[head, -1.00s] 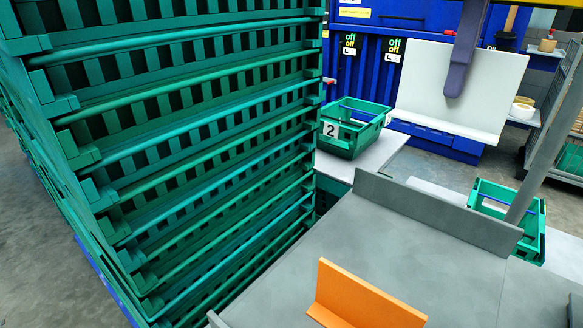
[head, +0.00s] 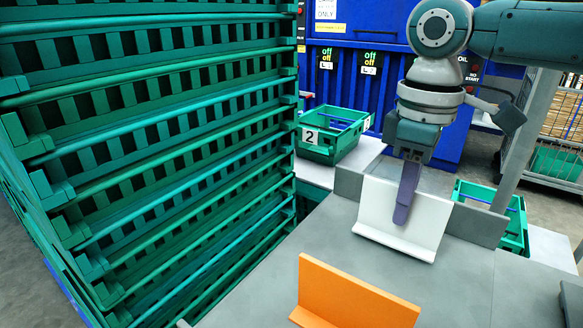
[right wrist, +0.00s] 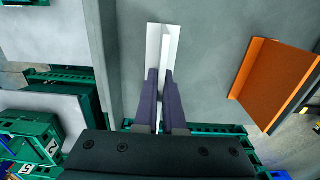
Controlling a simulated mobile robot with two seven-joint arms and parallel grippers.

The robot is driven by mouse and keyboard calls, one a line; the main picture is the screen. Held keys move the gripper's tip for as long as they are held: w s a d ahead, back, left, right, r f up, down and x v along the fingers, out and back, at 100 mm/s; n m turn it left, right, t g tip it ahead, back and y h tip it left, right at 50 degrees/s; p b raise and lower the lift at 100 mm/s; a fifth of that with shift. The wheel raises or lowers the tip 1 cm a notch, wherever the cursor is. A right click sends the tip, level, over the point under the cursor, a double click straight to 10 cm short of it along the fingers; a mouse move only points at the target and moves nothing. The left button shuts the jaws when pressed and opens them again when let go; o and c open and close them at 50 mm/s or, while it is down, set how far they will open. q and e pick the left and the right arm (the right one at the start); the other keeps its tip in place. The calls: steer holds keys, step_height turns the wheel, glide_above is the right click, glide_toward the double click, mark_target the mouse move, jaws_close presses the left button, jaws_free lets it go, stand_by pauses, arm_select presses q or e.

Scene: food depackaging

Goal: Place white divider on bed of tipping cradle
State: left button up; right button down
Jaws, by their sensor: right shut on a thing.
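The white divider (head: 385,212) is an L-shaped white piece, upright with its foot toward the camera. It is at the far part of the grey bed of the tipping cradle (head: 262,240), near the raised back edge. My right gripper (head: 404,205) comes down from above and is shut on the divider's upright wall. In the right wrist view the divider (right wrist: 164,55) is between the two purple fingers (right wrist: 160,100). I cannot tell whether its foot touches the bed. My left gripper is not in view.
An orange divider (head: 350,298) stands on the near part of the bed. A tall stack of green crates (head: 150,130) rises at the left. A green crate marked 2 (head: 332,135) stands behind, and another green crate (head: 515,225) is at the right. The bed between the dividers is clear.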

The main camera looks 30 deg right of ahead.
steer(key=shift+f, duration=0.45)
steer(key=shift+f, duration=0.1)
steer(key=c, duration=1)
jaws_free()
step_height(320, 180, up, 11)
steer(key=shift+p, duration=1.1)
steer(key=shift+r, duration=0.65)
